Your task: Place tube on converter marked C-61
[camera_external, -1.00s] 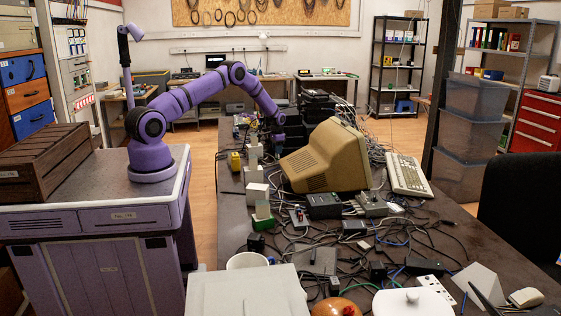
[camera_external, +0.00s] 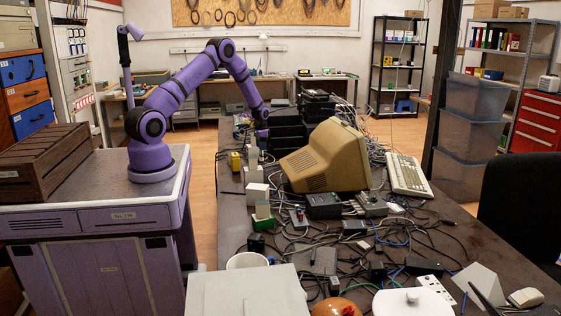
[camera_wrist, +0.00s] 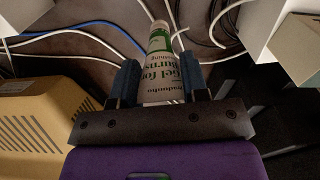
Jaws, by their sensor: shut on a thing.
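A white tube with green printing, reading "Gel for" and "Burns" (camera_wrist: 160,45), is between the two dark blue fingers of my gripper (camera_wrist: 160,82) in the wrist view. My gripper is shut on it, and the tube points away from the palm. In the external view my gripper (camera_external: 262,133) is above the far left part of the cluttered table, just behind the beige monitor and beside the black stacked units. The tube is too small to make out there. I cannot read a C-61 mark on any device, so I cannot tell which is the converter.
The beige monitor (camera_external: 325,158) stands close by and shows at left in the wrist view (camera_wrist: 45,125). Several white boxes (camera_external: 257,191) stand along the table's left side. Black units (camera_external: 289,128) are stacked behind. Cables cover much of the table (camera_external: 232,215); its left edge is clearer.

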